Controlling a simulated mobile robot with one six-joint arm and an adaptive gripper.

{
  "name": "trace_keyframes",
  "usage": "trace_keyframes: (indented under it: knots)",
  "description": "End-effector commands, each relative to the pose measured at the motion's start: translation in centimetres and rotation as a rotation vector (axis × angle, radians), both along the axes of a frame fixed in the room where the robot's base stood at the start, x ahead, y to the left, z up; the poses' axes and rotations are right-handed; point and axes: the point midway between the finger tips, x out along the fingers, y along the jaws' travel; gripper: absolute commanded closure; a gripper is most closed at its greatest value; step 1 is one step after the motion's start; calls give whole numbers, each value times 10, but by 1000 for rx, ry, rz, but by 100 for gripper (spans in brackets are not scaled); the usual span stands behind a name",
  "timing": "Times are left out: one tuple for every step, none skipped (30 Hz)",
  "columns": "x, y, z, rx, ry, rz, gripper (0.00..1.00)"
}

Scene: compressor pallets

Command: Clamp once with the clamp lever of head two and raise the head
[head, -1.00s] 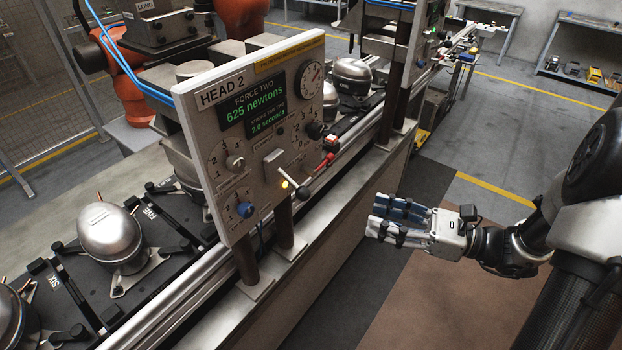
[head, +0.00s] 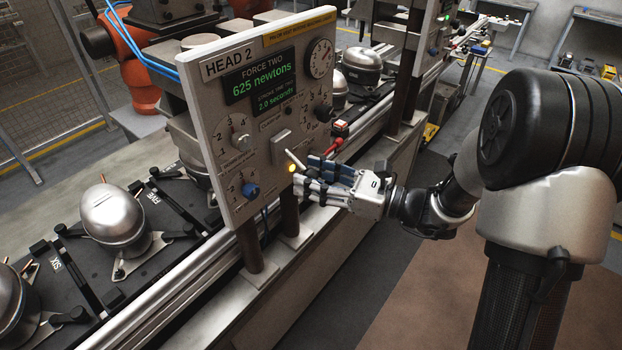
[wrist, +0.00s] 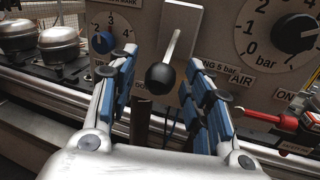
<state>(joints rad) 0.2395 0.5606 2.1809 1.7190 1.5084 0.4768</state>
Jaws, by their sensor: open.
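The head two panel (head: 225,150) stands upright over the line, its display (head: 259,76) reading FORCE TWO, 625 newtons, 2.0 seconds. The clamp lever (wrist: 173,45) slants out from a metal plate on the panel and ends in a black ball knob (wrist: 161,77). My gripper (head: 312,172) is at the front of the panel at lever height. In the wrist view its blue-padded fingers are open, one on each side of the knob, with visible gaps. In the head view the fingers hide the knob.
A red-handled air valve (wrist: 262,115) is close to the right finger. Dials (wrist: 297,35) and a blue knob (wrist: 103,42) surround the lever. Compressors (head: 113,217) sit on black pallets at left. The aisle floor is clear.

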Motion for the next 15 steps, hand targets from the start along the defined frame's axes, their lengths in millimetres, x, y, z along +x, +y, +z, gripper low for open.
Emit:
trace_keyframes:
  knots:
    - [1,4,0,-1,-1,2,54]
    - [2,5,0,-1,-1,1,54]
    - [2,6,0,0,-1,1,54]
    - [2,6,0,0,-1,0,54]
    - [3,6,0,0,-1,0,54]
    - [3,7,0,0,-1,0,54]
    - [3,7,0,0,-1,0,54]
    - [3,7,0,0,-1,0,54]
    - [3,6,0,0,-1,0,54]
    - [3,6,0,0,-1,0,54]
    - [3,6,0,0,-1,0,54]
    - [3,6,1,0,-1,0,56]
    - [3,6,1,0,-1,0,58]
    - [3,6,1,0,-1,0,60]
    - [3,6,0,0,-1,0,63]
